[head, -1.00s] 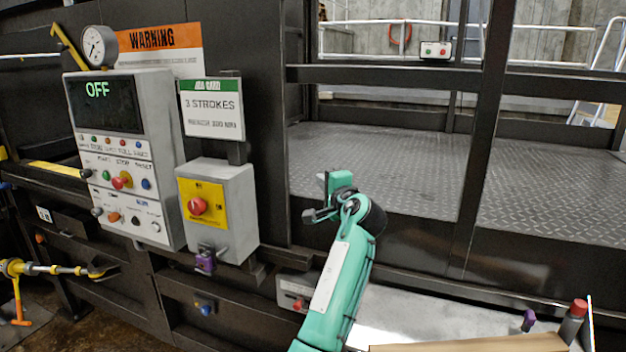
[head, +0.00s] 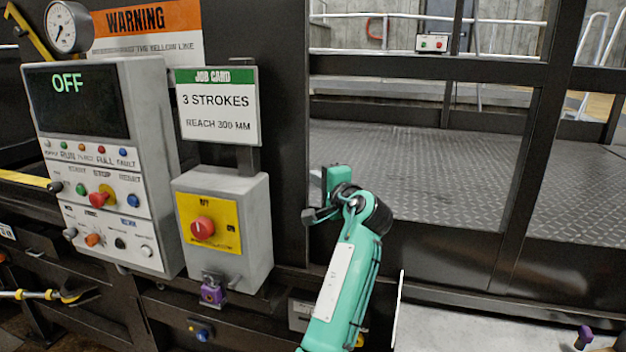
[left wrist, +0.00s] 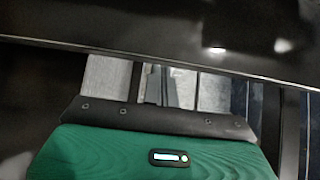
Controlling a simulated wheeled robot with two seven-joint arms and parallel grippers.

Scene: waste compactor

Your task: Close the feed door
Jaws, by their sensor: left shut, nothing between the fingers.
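A black metal frame with thick bars (head: 520,165) stands at the right in the head view, with a tread-plate floor behind it. I cannot tell for sure which part of it is the feed door. My left gripper (head: 322,212), at the end of a teal arm, is in front of the frame's left post, near its lower left corner. In the left wrist view, the gripper's dark fingers (left wrist: 160,85) are shut and empty, beyond its green body. A dark bar (left wrist: 180,58) crosses above the fingers. Whether they touch anything is unclear. My right gripper is not in view.
A grey control panel (head: 110,160) reading OFF and a switch box (head: 255,235) with a red knob stand left of my arm. A purple padlock (head: 213,293) hangs below the box. A pale surface (head: 470,330) lies at the lower right.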

